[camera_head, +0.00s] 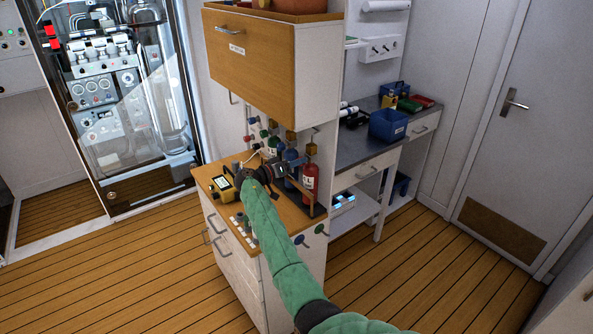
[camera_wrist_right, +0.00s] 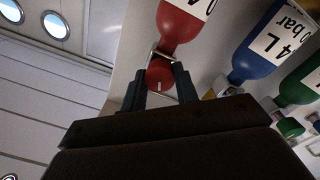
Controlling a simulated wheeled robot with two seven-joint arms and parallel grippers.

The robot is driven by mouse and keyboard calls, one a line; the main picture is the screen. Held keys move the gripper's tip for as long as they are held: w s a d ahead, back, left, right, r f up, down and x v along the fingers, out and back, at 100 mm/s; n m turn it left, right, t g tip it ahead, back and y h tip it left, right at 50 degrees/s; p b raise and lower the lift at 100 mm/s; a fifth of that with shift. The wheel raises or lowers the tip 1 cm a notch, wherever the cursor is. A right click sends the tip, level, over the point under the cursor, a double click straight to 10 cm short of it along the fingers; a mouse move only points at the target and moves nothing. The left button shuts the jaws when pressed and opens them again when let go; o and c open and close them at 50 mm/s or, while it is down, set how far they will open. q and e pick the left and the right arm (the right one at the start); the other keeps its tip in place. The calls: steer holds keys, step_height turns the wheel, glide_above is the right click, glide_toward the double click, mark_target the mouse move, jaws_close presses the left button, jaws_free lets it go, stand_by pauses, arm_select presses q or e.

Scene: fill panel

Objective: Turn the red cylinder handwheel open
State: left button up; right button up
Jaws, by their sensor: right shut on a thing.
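The red cylinder (camera_head: 310,180) stands at the front right end of a row of gas cylinders on the wood-topped cabinet. In the right wrist view the cylinder (camera_wrist_right: 184,22) runs out of the top of the picture, with its neck toward my fingers. Its round red handwheel (camera_wrist_right: 160,74) sits between the two dark fingers of my right gripper (camera_wrist_right: 159,88), which is shut on it. In the head view my right gripper (camera_head: 272,170) is at the cylinders, left of the red one. My left gripper is not in view.
Blue (camera_head: 290,160) and green cylinders stand beside the red one. A yellow device (camera_head: 222,187) lies on the cabinet top (camera_head: 205,172). A wooden overhead cupboard (camera_head: 248,55) hangs above. Blue bins (camera_head: 388,125) stand on the side counter. The floor at right is clear.

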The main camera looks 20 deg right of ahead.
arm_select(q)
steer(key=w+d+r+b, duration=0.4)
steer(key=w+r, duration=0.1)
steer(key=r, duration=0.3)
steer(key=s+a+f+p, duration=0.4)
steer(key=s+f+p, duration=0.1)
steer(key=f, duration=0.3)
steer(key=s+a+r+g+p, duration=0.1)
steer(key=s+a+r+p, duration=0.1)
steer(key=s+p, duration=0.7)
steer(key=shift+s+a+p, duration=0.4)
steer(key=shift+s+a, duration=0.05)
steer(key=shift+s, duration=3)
arm_select(e)
steer(key=shift+s+f+n+t+y, duration=0.1)
steer(key=shift+n+t+y, duration=0.15)
steer(key=shift+n, duration=8.3)
steer(key=shift+f+n+t+y, duration=0.15)
steer(key=shift+n+t, duration=0.2)
steer(key=shift+n, duration=8.2)
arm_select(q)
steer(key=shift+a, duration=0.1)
arm_select(e)
steer(key=o, duration=1)
